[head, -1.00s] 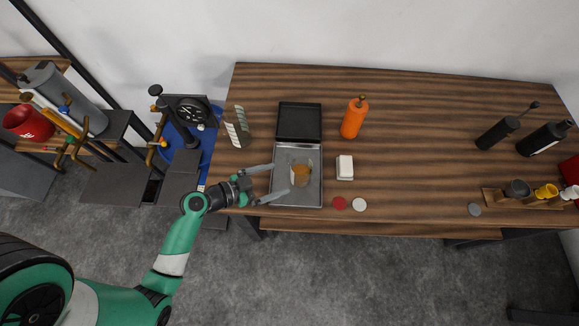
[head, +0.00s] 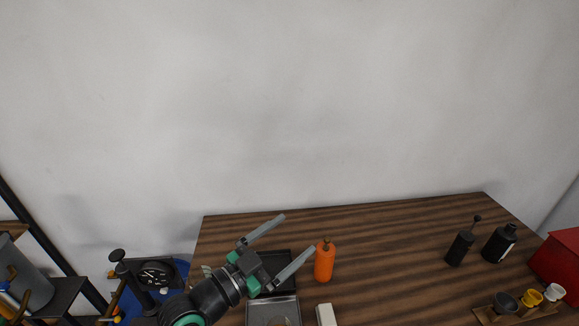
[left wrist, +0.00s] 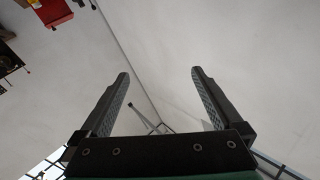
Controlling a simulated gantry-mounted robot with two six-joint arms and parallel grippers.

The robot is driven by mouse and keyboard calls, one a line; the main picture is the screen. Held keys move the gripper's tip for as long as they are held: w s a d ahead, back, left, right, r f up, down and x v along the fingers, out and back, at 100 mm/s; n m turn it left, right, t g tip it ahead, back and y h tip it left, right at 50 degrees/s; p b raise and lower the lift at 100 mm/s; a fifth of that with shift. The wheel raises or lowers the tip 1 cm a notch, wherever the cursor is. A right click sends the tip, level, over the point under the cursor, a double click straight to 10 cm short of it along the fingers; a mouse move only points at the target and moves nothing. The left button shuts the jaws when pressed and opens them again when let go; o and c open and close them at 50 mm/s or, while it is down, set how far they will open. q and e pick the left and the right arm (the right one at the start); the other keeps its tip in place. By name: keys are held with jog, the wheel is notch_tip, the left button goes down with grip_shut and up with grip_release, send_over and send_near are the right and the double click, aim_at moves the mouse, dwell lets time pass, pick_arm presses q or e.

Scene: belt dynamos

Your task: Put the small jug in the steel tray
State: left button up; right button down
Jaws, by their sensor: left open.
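The steel tray (head: 262,306) is at the bottom edge of the head view, cut off by the frame. A faint clear outline (head: 286,321), which seems to be the top of the small jug, shows inside it; the rest is out of frame. My left gripper (head: 298,234) is open and empty, raised, and appears above the black lid-like panel behind the tray. In the left wrist view its two fingers (left wrist: 160,76) are spread with nothing between them. My right gripper is not in view.
An orange bottle (head: 324,263) stands right of my left gripper. A white block (head: 326,315) is right of the tray. Black bottles (head: 460,248), a cup rack (head: 517,314) and a red box (head: 558,265) are far right. The middle of the table is clear.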

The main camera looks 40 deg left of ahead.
pick_arm(q)
jog(key=s+d+r+n+t, duration=0.1)
jog(key=s+d+r+t, duration=0.2)
jog(key=r, duration=0.8)
jog(key=s+d+r+n+t, duration=0.1)
jog(key=s+d+r+t, duration=0.2)
jog(key=r, duration=0.8)
jog(key=s+d+r+n+t, duration=0.1)
jog(key=s+d+r+t, duration=0.2)
jog(key=r, duration=0.8)
jog(key=shift+s+d+r, duration=0.2)
jog(key=shift+s+d, duration=0.05)
jog(key=shift+s, duration=0.25)
jog(key=shift+r, duration=0.1)
notch_tip(320, 180, up, 20)
jog(key=p, duration=2)
jog(key=shift+w, duration=0.1)
